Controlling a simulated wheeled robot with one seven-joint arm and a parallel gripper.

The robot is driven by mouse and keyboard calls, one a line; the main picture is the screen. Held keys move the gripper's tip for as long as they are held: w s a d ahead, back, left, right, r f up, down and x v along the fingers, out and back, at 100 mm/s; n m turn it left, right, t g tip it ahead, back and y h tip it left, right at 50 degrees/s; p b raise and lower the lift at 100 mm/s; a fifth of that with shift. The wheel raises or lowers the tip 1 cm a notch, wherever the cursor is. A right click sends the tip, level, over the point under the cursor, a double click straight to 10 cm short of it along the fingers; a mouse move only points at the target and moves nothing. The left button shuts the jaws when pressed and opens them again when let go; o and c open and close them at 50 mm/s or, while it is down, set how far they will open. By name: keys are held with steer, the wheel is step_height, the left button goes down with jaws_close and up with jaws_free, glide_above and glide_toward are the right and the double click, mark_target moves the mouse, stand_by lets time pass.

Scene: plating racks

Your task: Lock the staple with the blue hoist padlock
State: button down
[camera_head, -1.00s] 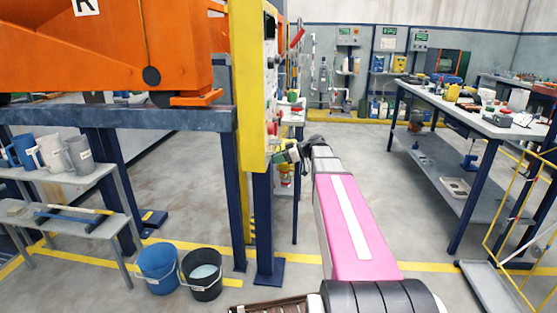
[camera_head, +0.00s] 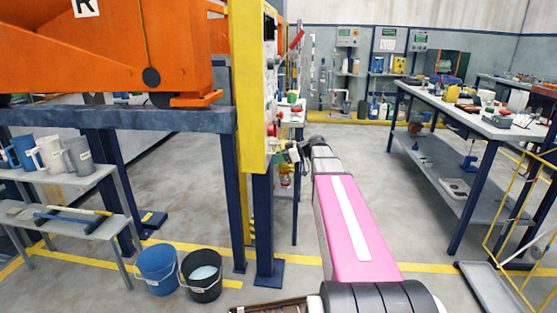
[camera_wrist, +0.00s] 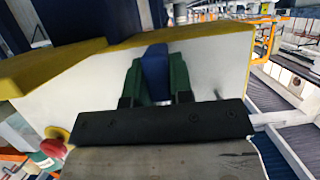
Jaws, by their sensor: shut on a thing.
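In the wrist view, my gripper (camera_wrist: 154,84) has green fingers shut on a blue block-like body, the blue hoist padlock (camera_wrist: 155,62). The padlock stands between the fingers in front of a white panel face (camera_wrist: 215,70) with yellow edges. Its shackle cannot be made out. The staple cannot be made out in either view. In the head view, my gripper (camera_head: 293,152) is small and beside the panel on the yellow post (camera_head: 247,90), and the padlock cannot be told there. Whether the padlock touches the panel cannot be told.
In the head view, a blue bucket (camera_head: 157,270) and a black bucket (camera_head: 203,285) stand on the floor. A workbench (camera_head: 470,118) stands right, with clear floor between.

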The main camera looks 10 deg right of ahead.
steer(key=shift+r, duration=1)
stand_by(0.6)
steer(key=shift+f, duration=0.3)
stand_by(0.3)
steer(key=c, duration=0.9)
jaws_free()
steer(key=v, duration=1.1)
steer(key=s+a+f+m+g+h, duration=0.1)
steer(key=s+a+f+m+h, duration=0.3)
steer(key=f, duration=0.5)
steer(key=s+a+f+m+g+h, duration=0.2)
steer(key=s+a+f+m, duration=0.3)
steer(key=f, duration=0.4)
steer(key=s+f+m+h, duration=0.1)
steer(key=s+f+h, duration=0.1)
steer(key=s+f, duration=0.2)
steer(key=s+a+f+m+h, duration=0.1)
steer(key=s+f+m+h, duration=0.1)
steer(key=s+f, duration=0.2)
steer(key=s+a+f+m+g+h, duration=0.1)
steer(key=s+f+m+h, duration=0.1)
steer(key=s+f+h, duration=0.1)
steer(key=shift+s+f, duration=0.3)
steer(key=shift+s, duration=0.2)
steer(key=shift+s+f, duration=0.3)
steer(key=shift+s, duration=0.2)
